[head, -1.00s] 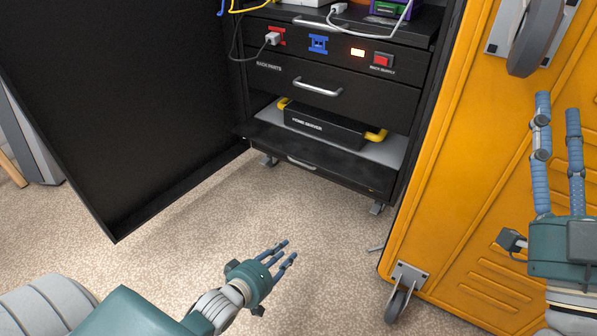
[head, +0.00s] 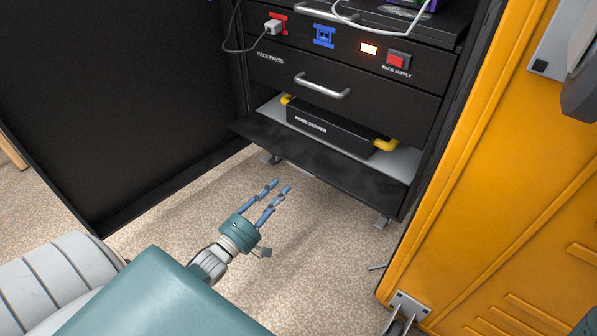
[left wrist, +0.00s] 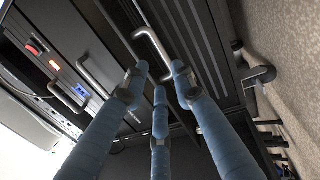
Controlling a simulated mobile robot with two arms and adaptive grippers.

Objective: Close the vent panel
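The vent panel (head: 322,158) is a black flap low on the black rack. It stands tilted outward, leaving a gap above it. A slatted face (left wrist: 207,45) and a metal handle (left wrist: 152,55) show close up in the left wrist view, and they appear to belong to it. My left gripper (head: 278,187) is open and empty, in front of and below the panel. Its spread fingers (left wrist: 160,80) point toward the handle in the left wrist view; I cannot tell whether they touch it.
Behind the panel, a black home server (head: 330,128) with yellow handles sits on a grey shelf. Above is a closed drawer with a metal handle (head: 322,86). The open black rack door (head: 110,100) stands left, a yellow case (head: 500,200) right. Carpet (head: 310,260) in front is clear.

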